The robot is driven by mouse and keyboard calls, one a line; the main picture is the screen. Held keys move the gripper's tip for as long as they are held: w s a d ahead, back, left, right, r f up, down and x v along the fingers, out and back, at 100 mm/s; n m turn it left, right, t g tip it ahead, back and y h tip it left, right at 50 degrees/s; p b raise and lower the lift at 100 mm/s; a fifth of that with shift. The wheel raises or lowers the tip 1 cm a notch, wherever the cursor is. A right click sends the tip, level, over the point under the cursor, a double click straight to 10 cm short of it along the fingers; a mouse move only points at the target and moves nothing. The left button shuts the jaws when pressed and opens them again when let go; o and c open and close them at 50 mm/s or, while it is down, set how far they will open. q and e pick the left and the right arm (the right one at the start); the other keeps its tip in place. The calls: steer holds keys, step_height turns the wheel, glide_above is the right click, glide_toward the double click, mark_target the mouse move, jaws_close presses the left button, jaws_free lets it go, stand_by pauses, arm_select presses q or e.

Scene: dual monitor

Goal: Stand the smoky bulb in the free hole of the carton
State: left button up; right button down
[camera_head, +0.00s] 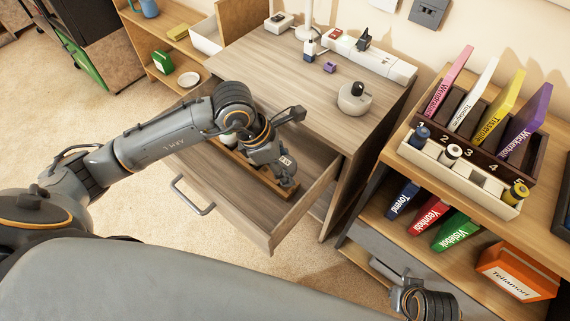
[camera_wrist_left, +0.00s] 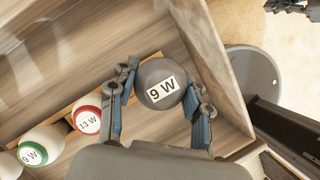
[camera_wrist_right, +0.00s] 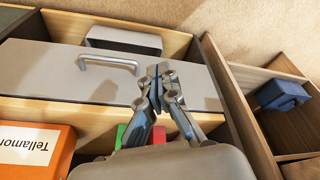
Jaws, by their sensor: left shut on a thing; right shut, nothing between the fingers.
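The smoky bulb (camera_wrist_left: 160,84), a dark grey ball with a "9 W" label, is between the fingers of my left gripper (camera_wrist_left: 160,98), which is shut on it. It is over the open drawer (camera_head: 220,210), at one end of an orange-brown strip that appears to be the carton (camera_wrist_left: 150,68). A red-ringed "13 W" bulb (camera_wrist_left: 88,120) and a green-ringed "9 W" bulb (camera_wrist_left: 40,145) stand along it. The hole under the smoky bulb is hidden; I cannot tell whether the bulb is seated. My right gripper (camera_wrist_right: 158,74) is shut and empty, near the shelf unit.
The drawer's walls surround the carton. The desk top (camera_head: 300,75) is above it, with a grey round pot (camera_head: 354,98). At right, the shelf holds a cream tray (camera_head: 479,178) and several books. An orange box (camera_head: 515,270) and a handled grey drawer (camera_wrist_right: 150,75) are near my right gripper.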

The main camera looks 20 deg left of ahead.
steer(key=shift+s+f, duration=0.2)
steer(key=shift+f, duration=0.1)
steer(key=shift+r, duration=0.1)
steer(key=shift+w+r, duration=0.15)
steer(key=shift+r, duration=0.55)
arm_select(q)
steer(key=shift+f, duration=0.1)
arm_select(e)
steer(key=shift+f, duration=0.1)
arm_select(q)
steer(key=shift+b, duration=0.3)
steer(key=shift+f, duration=0.1)
arm_select(e)
steer(key=shift+r, duration=0.7)
arm_select(q)
steer(key=shift+f, duration=0.1)
arm_select(e)
steer(key=shift+s+r, duration=0.2)
steer(key=shift+s, duration=0.15)
